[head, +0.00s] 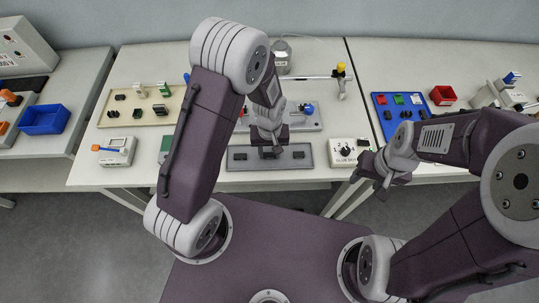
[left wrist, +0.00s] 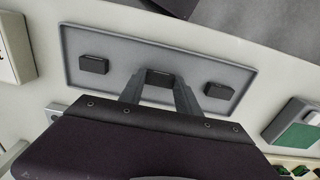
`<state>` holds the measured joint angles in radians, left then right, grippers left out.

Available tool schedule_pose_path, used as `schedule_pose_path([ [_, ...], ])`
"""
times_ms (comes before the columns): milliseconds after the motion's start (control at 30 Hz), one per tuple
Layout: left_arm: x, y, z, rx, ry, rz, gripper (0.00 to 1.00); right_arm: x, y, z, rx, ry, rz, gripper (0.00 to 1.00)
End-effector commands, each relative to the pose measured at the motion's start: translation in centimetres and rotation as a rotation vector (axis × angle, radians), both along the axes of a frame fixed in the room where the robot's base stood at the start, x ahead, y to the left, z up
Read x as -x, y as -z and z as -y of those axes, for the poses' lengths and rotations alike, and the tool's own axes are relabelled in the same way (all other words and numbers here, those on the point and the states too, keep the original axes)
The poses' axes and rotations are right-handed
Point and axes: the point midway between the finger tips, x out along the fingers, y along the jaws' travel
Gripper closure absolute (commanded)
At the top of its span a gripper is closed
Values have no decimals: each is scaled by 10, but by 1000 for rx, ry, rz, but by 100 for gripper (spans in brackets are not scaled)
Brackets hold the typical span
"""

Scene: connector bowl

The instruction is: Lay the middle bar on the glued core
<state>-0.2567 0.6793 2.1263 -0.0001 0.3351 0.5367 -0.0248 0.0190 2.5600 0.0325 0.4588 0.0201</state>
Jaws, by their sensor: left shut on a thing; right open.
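A shallow grey tray (head: 284,163) on the near edge of the middle table holds small black bars in a row. My left gripper (head: 268,150) points down over its middle. In the left wrist view its two fingers (left wrist: 160,92) are closed on either side of the middle bar (left wrist: 160,77), at or just above the tray floor; I cannot tell which. The other bars lie apart on either side, one on the left (left wrist: 94,64) and one on the right (left wrist: 218,90). My right gripper (head: 370,174) is open and empty, right of the tray. I cannot make out the glued core.
A white box marked GLUE (head: 348,153) stands right of the tray. A grey plate (head: 311,124) with a blue part lies behind it, partly hidden by my left arm. A beige tray (head: 119,106) and a blue tray (head: 388,125) hold small parts on either side.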

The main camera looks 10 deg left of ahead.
Motion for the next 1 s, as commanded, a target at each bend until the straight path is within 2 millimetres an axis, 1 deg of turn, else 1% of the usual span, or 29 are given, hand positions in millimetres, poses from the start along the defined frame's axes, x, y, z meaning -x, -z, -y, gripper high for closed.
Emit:
schedule_pose_path([
  [133,1,1,0,-1,0,-3,100,0,0,0,0,0,0,51],
  [233,1,-2,0,-1,0,-3,100,0,-3,0,0,0,0,51],
  [833,0,-48,0,0,0,-1,100,0,-45,0,0,0,0,51],
  [900,0,-51,0,-1,0,-1,100,0,-48,0,0,0,0,51],
  [1000,1,-51,0,-1,0,-1,100,0,-47,0,0,0,0,51],
])
